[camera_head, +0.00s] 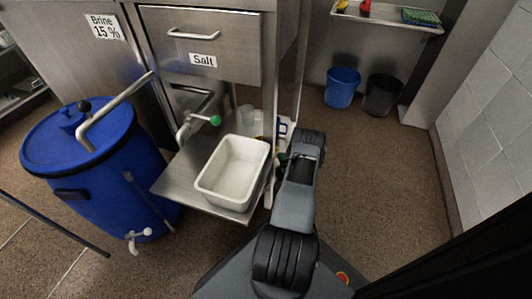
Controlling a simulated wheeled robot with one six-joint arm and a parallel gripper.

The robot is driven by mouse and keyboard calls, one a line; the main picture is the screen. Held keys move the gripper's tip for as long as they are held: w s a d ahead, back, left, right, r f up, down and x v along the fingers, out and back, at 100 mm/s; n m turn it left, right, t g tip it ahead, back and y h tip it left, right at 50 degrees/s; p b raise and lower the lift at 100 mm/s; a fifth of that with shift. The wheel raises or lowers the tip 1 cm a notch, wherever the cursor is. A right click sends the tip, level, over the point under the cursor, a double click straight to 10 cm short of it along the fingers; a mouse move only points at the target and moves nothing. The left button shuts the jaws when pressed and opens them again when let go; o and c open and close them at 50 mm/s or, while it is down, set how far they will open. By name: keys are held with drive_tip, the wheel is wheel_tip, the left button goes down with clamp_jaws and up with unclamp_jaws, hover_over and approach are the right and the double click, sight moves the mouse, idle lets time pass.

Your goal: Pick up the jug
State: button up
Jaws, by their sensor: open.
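A small translucent vessel (246,114) stands at the back of the metal shelf, behind the white tub. A white piece with a blue, handle-like outline (283,127) shows to its right, beside the cabinet post. I cannot tell for sure which of the two is the jug. My arm reaches forward along the right side of the shelf. My gripper (282,160) is open at its far end, small and dark, just below the blue-outlined piece and right of the tub. The fingertips are mostly hidden, and no contact can be made out.
A white rectangular tub (233,170) sits on the metal shelf (178,181), under a tap with a green knob (215,120). A blue barrel (83,160) stands left. Blue (342,88) and black (382,95) bins stand at the back. The brown floor on the right is clear.

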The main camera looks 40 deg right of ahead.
drive_tip(key=shift+b+x, duration=1.2)
drive_tip(key=shift+x, duration=2.2)
drive_tip(key=shift+c, duration=0.2)
drive_tip(key=c, duration=0.5)
drive_tip(key=shift+r, duration=0.1)
drive_tip(key=shift+c, duration=0.2)
